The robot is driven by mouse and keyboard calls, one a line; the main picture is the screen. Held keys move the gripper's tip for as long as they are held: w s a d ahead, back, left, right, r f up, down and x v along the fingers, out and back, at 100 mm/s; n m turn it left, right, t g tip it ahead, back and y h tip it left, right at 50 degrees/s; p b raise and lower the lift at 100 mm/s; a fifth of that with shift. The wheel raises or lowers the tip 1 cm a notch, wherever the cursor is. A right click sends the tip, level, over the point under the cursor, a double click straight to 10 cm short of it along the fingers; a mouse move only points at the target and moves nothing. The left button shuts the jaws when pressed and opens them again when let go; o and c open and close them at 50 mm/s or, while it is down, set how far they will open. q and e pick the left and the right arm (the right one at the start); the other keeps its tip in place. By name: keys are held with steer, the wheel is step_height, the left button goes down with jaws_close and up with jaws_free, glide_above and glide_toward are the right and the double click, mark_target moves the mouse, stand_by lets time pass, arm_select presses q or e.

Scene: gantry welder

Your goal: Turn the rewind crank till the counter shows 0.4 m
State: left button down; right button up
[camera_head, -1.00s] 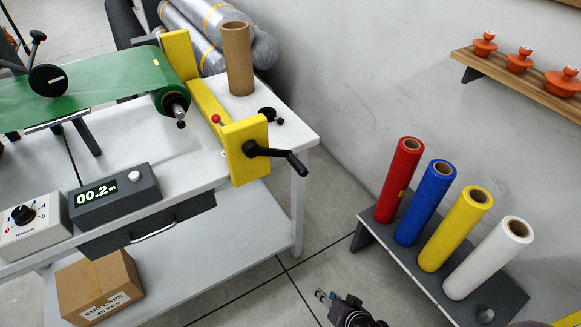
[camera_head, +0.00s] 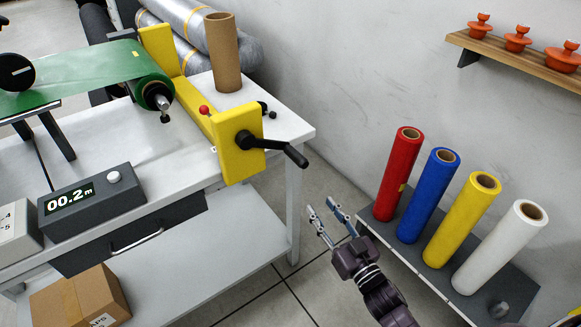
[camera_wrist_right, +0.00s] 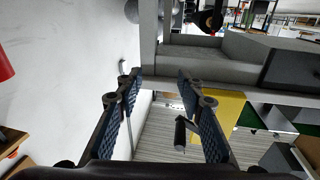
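The rewind crank (camera_head: 275,146) is a black arm with a grip, mounted on the yellow end bracket (camera_head: 240,165) at the table's right end. Its grip points right and slightly down. The counter (camera_head: 68,199) is a dark grey box showing 00.2 m. My right gripper (camera_head: 319,204) is open and empty, below and to the right of the crank, not touching it. In the right wrist view the open fingers (camera_wrist_right: 158,75) show, with the black crank grip (camera_wrist_right: 180,133) and yellow bracket (camera_wrist_right: 226,110) beyond them. My left gripper is not in view.
A dark rack (camera_head: 430,265) with red, blue, yellow and white rolls stands close to the right of my gripper. A cardboard tube (camera_head: 225,55) stands on the white table (camera_head: 285,125). Green film (camera_head: 85,75) runs to the roller. Open floor lies between table and rack.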

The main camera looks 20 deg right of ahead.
mark_target(296, 157)
steer(key=s+a+r+n+t+y+b, duration=0.1)
steer(key=a+r+n+t+y, duration=0.25)
steer(key=r, duration=0.95)
steer(key=shift+m+g+y, duration=0.35)
steer(key=shift+y, duration=0.1)
steer(key=x, duration=0.5)
steer(key=shift+w+a+r, duration=0.15)
steer(key=shift+w+a, duration=0.1)
steer(key=shift+w, duration=0.1)
steer(key=shift+w+a+r, duration=0.2)
steer(key=shift+w+a, duration=0.05)
steer(key=shift+w, duration=0.45)
steer(key=shift+c, duration=0.2)
jaws_close()
